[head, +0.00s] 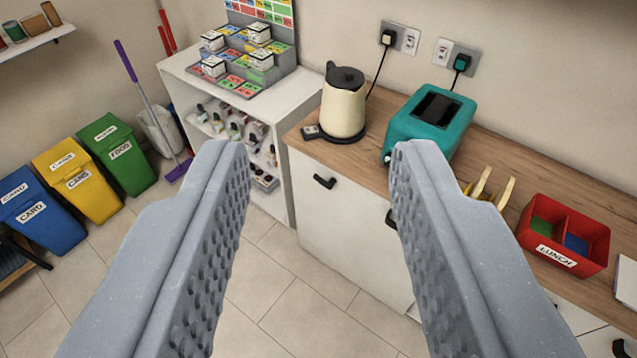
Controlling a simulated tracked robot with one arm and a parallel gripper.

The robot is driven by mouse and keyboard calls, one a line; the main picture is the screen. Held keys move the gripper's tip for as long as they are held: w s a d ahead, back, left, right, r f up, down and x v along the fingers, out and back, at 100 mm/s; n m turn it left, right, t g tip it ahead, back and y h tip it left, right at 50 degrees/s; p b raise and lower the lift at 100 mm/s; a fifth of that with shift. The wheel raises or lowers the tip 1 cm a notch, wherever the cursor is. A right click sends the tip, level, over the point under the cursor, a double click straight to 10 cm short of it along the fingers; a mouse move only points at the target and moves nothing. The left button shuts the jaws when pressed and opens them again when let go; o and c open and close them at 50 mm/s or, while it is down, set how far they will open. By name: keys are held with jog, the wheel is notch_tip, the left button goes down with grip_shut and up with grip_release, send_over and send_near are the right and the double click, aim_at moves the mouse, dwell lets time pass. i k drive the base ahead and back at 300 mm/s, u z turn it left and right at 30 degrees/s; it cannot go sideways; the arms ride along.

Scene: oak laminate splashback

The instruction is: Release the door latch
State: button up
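My gripper (318,152) is open and empty, its two grey textured fingers wide apart in the foreground. Between them, further off, is a white cabinet door (345,245) under the wooden worktop. A small black handle (324,181) sits near the door's upper left. A second dark fitting (390,218) shows beside the right finger, which partly hides it. I cannot tell whether either one is the latch. The door looks closed, and neither finger is seen touching it.
On the worktop (400,168) stand a cream kettle (344,112), a teal toaster (425,128) and a red lunch box (563,236). A white shelf unit (185,62) adjoins at left. Blue (40,215), yellow (78,180) and green (117,155) bins stand further left. Tiled floor (290,300) in front looks clear.

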aim_at(329, 184)
jog(key=u, duration=0.05)
jog(key=i, duration=1)
jog(key=z, duration=0.05)
